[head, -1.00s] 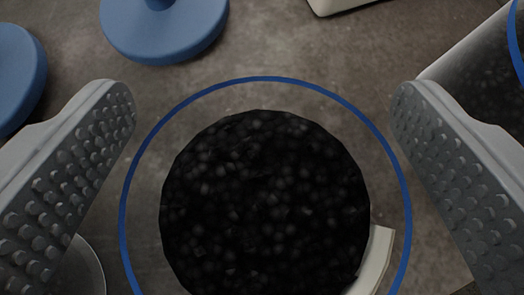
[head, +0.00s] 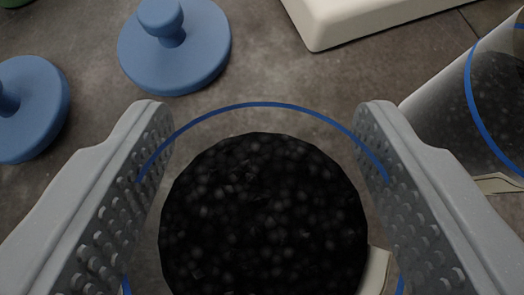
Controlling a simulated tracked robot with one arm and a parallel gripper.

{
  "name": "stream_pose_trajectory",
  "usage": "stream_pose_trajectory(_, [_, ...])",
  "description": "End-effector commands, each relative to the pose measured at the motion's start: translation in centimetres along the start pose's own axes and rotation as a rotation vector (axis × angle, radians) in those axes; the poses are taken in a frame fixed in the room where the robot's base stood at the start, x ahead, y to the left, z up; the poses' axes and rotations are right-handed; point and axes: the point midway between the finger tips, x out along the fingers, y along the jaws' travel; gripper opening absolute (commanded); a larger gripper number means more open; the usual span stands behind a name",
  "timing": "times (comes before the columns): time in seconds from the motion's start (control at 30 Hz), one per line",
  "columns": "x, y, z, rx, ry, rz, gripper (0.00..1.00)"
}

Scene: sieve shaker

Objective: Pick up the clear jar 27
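A clear round jar with a blue rim (head: 262,105) stands upright below me, in the lower middle of the head view. It holds black granular material (head: 262,215). A pale label shows through its wall at the lower right; no number is readable. My gripper (head: 265,185) has one studded finger on each side of the jar. Both pads meet the rim at left and right and hide parts of it, so the gripper looks shut on the jar. The jar's lower part and the near edge of its rim are out of view.
Two blue knobbed lids (head: 175,45) and (head: 30,110) lie at the upper left. A pale flat block (head: 375,20) is at the top right. Another clear blue-rimmed jar (head: 440,85) with dark contents stands close on the right. Bare grey-brown surface shows beyond the held jar.

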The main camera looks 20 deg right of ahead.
Motion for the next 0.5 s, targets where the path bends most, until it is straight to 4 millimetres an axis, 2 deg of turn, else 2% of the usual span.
stream_pose_trajectory(0.17, [-1.3, 0.0, -1.7, 0.0, 0.0, 0.001, 0.29])
stream_pose_trajectory(0.5, [-3.4, 0.6, 0.0, -0.002, -0.003, 0.0, 0.29])
